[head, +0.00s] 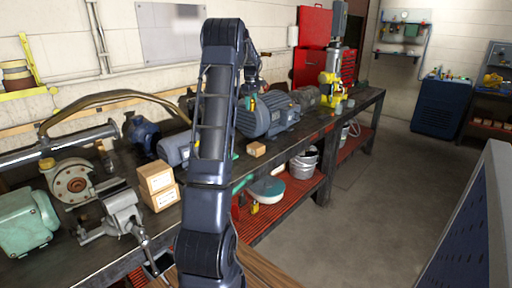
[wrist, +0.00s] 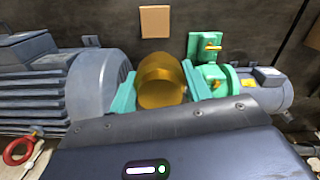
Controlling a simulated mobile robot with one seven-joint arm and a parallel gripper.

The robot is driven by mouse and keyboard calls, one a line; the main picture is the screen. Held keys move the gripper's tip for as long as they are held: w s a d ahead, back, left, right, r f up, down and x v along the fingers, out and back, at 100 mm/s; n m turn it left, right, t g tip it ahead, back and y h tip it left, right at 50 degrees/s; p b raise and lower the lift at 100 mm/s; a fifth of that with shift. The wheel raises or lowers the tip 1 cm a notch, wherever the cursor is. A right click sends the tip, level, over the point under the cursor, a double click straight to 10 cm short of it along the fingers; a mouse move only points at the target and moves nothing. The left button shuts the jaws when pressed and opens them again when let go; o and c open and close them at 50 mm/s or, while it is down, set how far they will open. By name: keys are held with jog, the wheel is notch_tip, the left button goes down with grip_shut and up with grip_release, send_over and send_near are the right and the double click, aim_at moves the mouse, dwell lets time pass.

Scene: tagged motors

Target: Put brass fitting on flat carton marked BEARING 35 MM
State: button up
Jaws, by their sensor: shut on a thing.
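My gripper (wrist: 161,90), with teal fingertips, is shut on the brass fitting (wrist: 160,80), a rounded golden piece seen in the wrist view. In the head view my arm hides most of the gripper and the fitting. A small tan carton (wrist: 155,22) lies on the dark bench at the top of the wrist view, apart from the held fitting. A small carton (head: 256,149) also lies near the bench's front edge in the head view. I cannot read any marking on it, so I cannot tell whether it is the BEARING 35 MM carton.
A big grey-blue motor (wrist: 85,85) is left of the gripper in the wrist view. A smaller grey motor (wrist: 262,88) with a green pump (wrist: 205,48) is at right. In the head view, stacked cartons (head: 160,197) stand beside a vise (head: 122,212). Bench space around the small carton is clear.

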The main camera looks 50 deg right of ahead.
aim_at(256, 145)
jog(key=shift+s+d, duration=0.3)
jog(key=shift+s, duration=0.2)
jog(key=shift+s+d, duration=0.25)
jog(key=shift+s, duration=0.25)
notch_tip(256, 145, down, 20)
jog(key=shift+s+r, duration=0.1)
jog(key=o, duration=1.3)
jog(key=shift+f, duration=0.2)
jog(key=shift+r, duration=0.15)
